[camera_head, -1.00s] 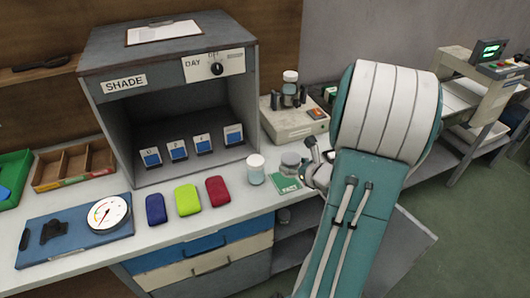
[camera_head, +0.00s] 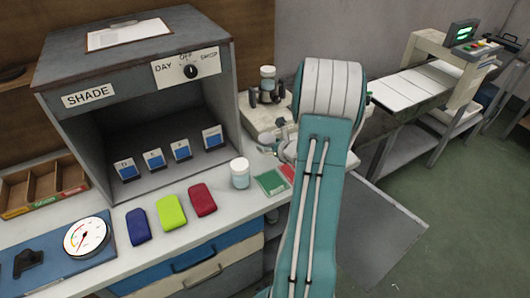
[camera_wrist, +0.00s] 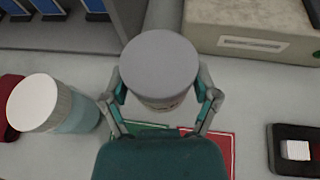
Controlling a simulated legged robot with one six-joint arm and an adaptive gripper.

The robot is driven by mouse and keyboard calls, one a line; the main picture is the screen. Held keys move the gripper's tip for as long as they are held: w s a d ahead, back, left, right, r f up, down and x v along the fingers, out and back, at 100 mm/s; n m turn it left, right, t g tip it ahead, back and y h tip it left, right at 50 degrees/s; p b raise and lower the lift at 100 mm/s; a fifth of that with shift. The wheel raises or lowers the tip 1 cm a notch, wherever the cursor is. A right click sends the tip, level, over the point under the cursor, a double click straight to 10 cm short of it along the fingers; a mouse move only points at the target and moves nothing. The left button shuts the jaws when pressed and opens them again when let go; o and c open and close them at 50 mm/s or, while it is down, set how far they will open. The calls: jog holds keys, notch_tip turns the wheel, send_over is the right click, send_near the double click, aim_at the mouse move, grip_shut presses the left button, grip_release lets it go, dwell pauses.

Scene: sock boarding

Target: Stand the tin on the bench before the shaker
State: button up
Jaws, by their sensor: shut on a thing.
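The tin is a short round can with a plain grey lid (camera_wrist: 160,64). In the wrist view my gripper (camera_wrist: 163,98) has one finger on each side of it and is shut on it. In the head view the tin (camera_head: 266,138) shows small in front of the shaker, and my arm hides most of my gripper (camera_head: 284,143). The shaker (camera_head: 253,122) is a beige box with dark posts and a white-lidded jar on top; its base (camera_wrist: 255,38) is close behind the tin at right in the wrist view. I cannot tell whether the tin touches the bench.
A white-lidded jar (camera_head: 240,174) stands left of the tin. A green card (camera_head: 271,182) and a red card (camera_head: 288,172) lie before it. Red, lime and blue cases lie farther left, before the shade cabinet (camera_head: 140,100). A dark tray (camera_wrist: 290,162) is at lower right.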

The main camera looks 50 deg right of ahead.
aim_at(265, 159)
jog(key=w+f, duration=0.2)
jog(key=f, duration=0.1)
jog(key=shift+w+d, duration=0.2)
jog(key=shift+d, duration=0.15)
jog(key=shift+w+d+f, duration=0.1)
jog(key=shift+d+f, duration=0.1)
jog(key=shift+f, duration=1.55)
jog(key=o, duration=1)
jog(key=shift+a, duration=0.1)
